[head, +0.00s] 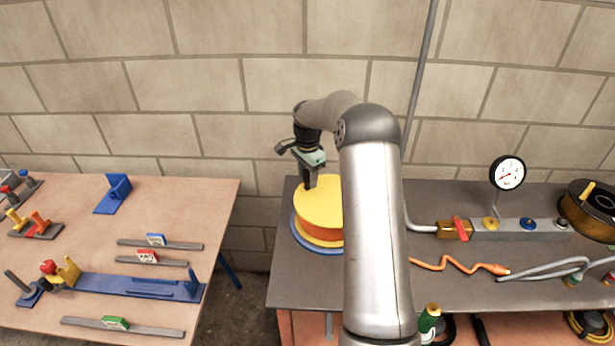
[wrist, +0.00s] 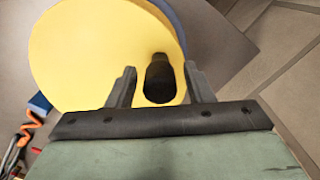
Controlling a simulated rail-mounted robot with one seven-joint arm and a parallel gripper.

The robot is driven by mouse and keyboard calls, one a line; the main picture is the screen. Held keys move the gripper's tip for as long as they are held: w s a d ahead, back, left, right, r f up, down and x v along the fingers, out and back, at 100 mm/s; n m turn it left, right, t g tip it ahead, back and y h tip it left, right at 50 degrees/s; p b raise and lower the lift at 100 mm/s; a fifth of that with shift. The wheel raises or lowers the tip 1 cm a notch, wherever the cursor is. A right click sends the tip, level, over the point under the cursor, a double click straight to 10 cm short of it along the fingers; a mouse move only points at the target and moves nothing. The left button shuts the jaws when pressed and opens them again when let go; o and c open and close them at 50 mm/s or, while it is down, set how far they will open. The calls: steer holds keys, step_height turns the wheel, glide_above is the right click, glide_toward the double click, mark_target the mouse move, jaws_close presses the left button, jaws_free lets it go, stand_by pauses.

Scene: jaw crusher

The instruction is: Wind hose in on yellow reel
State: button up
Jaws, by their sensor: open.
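The yellow reel (head: 320,206) lies flat on a blue base at the left end of the grey bench, with orange showing below its yellow top. My arm hides its right part. In the wrist view the yellow disc (wrist: 85,55) fills much of the picture, and a dark upright crank handle (wrist: 160,80) stands near its edge. My gripper (wrist: 161,82) is open, with one finger on each side of the handle; whether they touch it I cannot tell. In the head view my gripper (head: 309,184) is at the reel's back left edge. An orange hose (head: 455,264) lies on the bench.
A pressure gauge (head: 507,173) and a valve manifold (head: 520,229) stand right of my arm. A dark and yellow drum (head: 590,210) is at the far right. A grey pipe (head: 420,90) runs up the wall. A wooden table (head: 100,250) with blue fixtures stands left across a gap.

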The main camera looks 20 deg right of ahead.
steer(key=shift+f, duration=0.7)
jaws_close()
